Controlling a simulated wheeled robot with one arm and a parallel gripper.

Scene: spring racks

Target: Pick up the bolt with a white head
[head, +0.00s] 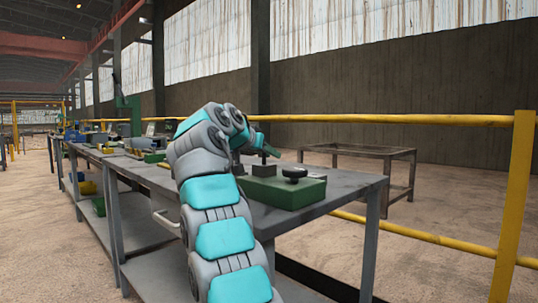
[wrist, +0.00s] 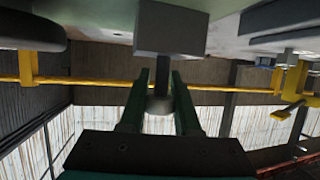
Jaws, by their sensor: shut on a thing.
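In the wrist view, which is upside down, my gripper (wrist: 160,103) has its two green fingers closed around a bolt with a pale, whitish round head (wrist: 159,106). The bolt's narrow shank runs up the picture from the head toward a grey block (wrist: 170,30). I cannot tell whether the shank's end is still in the block or just clear of it. In the head view, my gripper (head: 271,151) is above the table, just over the small dark block (head: 264,170). The bolt is too small there to make out clearly.
A green case with a black knob (head: 296,173) lies beside the block on the grey metal table (head: 345,182). More tools and boxes stand along the tables at left. A yellow rail (head: 400,119) and an empty metal frame table (head: 360,150) are behind.

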